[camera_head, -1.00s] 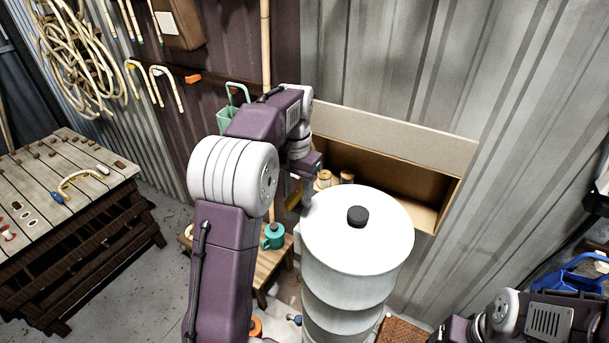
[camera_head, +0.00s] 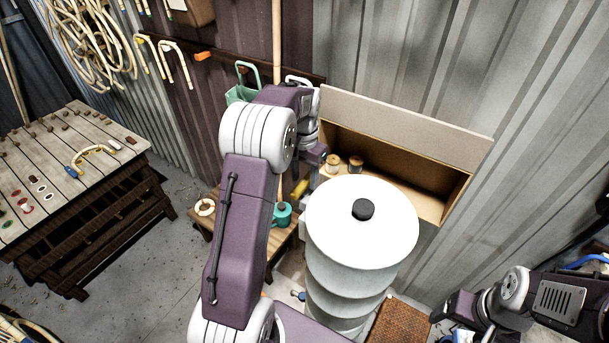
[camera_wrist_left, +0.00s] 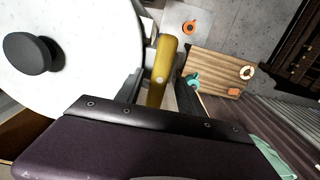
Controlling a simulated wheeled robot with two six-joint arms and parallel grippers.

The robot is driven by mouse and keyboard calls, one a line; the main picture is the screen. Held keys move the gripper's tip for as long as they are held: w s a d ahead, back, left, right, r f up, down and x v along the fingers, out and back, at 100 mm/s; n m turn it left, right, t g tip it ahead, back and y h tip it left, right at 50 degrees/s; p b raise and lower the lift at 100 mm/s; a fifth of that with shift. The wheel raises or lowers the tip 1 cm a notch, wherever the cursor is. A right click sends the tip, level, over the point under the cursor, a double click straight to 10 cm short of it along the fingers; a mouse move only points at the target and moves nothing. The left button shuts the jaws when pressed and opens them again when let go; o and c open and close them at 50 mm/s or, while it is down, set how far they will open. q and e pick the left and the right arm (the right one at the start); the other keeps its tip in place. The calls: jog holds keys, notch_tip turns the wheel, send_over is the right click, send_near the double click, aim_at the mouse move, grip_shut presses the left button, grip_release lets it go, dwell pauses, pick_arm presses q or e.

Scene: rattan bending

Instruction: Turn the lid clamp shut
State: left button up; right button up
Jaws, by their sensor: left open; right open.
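The white drum (camera_head: 340,292) stands upright with its round white lid (camera_head: 335,232) on top. The lid has a black knob (camera_head: 363,209), also seen in the left wrist view (camera_wrist_left: 35,54). The yellow clamp handle (camera_head: 300,188) is at the drum's left rim; in the left wrist view the handle (camera_wrist_left: 160,72) stands beside the lid edge, in front of my gripper's dark edge. My left gripper (camera_head: 312,172) is open beside the handle; its fingers are mostly hidden, so contact cannot be told. My right gripper (camera_head: 441,312) is open and empty, low at right, away from the drum.
An open cardboard box (camera_head: 400,135) stands behind the drum against the metal wall. A small wooden stool (camera_head: 228,222) with a teal mug (camera_head: 281,214) is left of the drum. A workbench (camera_head: 60,170) stands at far left. A brown mat (camera_head: 400,322) lies front right.

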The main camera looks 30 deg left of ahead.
pick_arm(q)
jog(key=shift+s, duration=0.25)
jog(key=shift+c, duration=0.3)
grip_shut()
pick_arm(e)
jog(key=shift+s, duration=0.3)
pick_arm(q)
jog(key=shift+r+m, duration=0.1)
jog(key=shift+m, duration=0.3)
pick_arm(e)
jog(key=shift+r, duration=0.25)
pick_arm(q)
jog(key=m+p, duration=0.1)
jog(key=m, duration=0.2)
jog(key=m+p, duration=0.1)
jog(key=m, duration=0.3)
jog(key=shift+m+p, duration=0.3)
jog(key=m+p, duration=0.1)
jog(key=m, duration=0.4)
jog(key=shift+f+m, duration=0.2)
jog(key=shift+m, duration=2)
pick_arm(e)
jog(key=shift+r, duration=1.9)
pick_arm(q)
jog(key=shift+m, duration=0.3)
pick_arm(e)
jog(key=shift+w, duration=0.1)
